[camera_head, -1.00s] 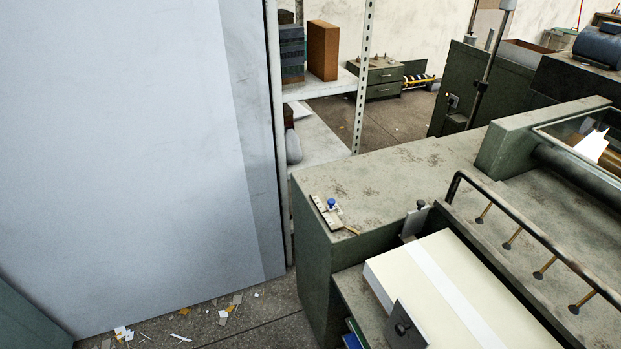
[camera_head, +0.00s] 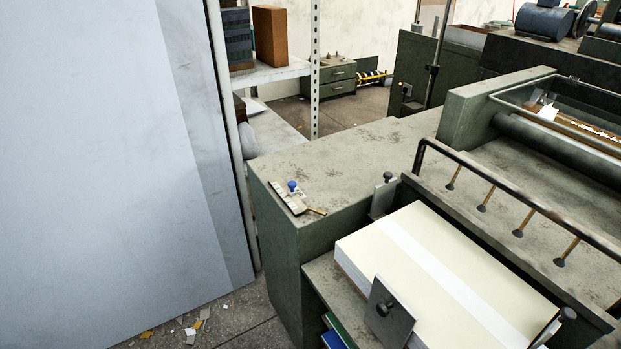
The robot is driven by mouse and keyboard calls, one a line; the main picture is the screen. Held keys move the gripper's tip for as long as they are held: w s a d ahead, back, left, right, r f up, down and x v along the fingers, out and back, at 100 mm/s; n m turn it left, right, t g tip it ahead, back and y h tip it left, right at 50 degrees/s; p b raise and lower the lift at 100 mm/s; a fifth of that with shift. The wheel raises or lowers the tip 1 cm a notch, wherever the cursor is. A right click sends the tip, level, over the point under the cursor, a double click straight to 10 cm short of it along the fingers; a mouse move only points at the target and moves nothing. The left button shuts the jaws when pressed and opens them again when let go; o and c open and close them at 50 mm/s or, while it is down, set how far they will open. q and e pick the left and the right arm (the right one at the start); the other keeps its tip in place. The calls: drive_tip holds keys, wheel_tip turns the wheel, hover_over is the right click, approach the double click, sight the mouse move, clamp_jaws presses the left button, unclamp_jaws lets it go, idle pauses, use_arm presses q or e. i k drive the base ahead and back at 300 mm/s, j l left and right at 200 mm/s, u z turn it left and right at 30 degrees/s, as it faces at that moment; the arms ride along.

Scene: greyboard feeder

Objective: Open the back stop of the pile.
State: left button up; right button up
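The pile (camera_head: 405,240) of cream sheets with a white band across its top lies on the feeder's table at the lower right of the head view. A grey plate with a dark knob, a stop (camera_head: 392,318), stands upright against the pile's near side. A second knobbed plate (camera_head: 383,196) stands at the pile's far left corner. Another dark knob (camera_head: 567,314) shows at the pile's right end, its plate partly hidden. Which of these is the back stop I cannot tell. Neither of my grippers is in view.
The green feeder body (camera_head: 340,170) carries a small gauge with a blue knob (camera_head: 292,186). A dark rail (camera_head: 520,195) runs beyond the pile. A large pale panel (camera_head: 95,170) fills the left. Paper scraps lie on the floor (camera_head: 235,312).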

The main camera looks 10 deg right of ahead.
sight(391, 320)
drive_tip(key=z, duration=0.95)
